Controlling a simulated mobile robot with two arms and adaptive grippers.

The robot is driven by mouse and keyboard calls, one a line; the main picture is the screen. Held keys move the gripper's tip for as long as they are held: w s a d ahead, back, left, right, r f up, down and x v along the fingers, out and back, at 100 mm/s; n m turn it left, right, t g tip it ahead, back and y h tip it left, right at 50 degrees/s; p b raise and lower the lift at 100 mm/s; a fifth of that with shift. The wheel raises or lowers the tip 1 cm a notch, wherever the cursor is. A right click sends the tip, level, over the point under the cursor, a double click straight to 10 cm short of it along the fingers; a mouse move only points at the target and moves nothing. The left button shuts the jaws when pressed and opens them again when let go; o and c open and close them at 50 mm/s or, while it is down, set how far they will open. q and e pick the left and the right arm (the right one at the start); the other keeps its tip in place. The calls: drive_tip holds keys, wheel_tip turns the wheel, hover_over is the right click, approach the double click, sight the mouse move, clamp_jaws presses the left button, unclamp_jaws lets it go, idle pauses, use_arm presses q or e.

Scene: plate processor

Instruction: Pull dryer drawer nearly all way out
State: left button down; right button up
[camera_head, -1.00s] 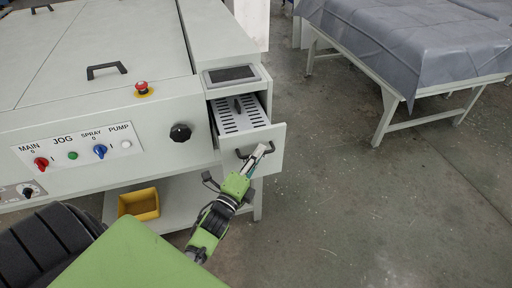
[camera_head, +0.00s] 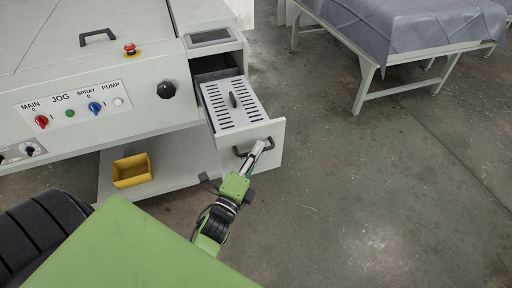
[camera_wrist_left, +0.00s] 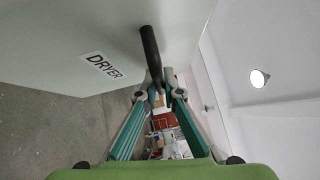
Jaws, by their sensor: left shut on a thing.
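The dryer drawer (camera_head: 266,139) is pulled well out of the white machine, and its slotted tray (camera_head: 237,104) with a dark handle shows inside. My left gripper (camera_head: 257,149) is at the drawer front, shut on the black drawer handle (camera_head: 241,153). In the left wrist view, the drawer front (camera_wrist_left: 65,30) carries a DRYER label (camera_wrist_left: 102,65). The black handle (camera_wrist_left: 151,55) there runs down between the teal-lined fingers of the left gripper (camera_wrist_left: 160,92). My right gripper is not in view.
The machine's control panel (camera_head: 75,105) with knobs is left of the drawer. A yellow bin (camera_head: 132,170) sits on the lower shelf (camera_head: 165,178). A table with a grey cover (camera_head: 400,25) stands at the back right. The floor right of the drawer is clear.

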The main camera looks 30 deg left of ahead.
use_arm(q)
drive_tip(key=shift+s+d, duration=0.45)
drive_tip(key=shift+d, duration=0.05)
drive_tip(key=c, duration=2.2)
unclamp_jaws()
drive_tip(key=shift+o, duration=0.2)
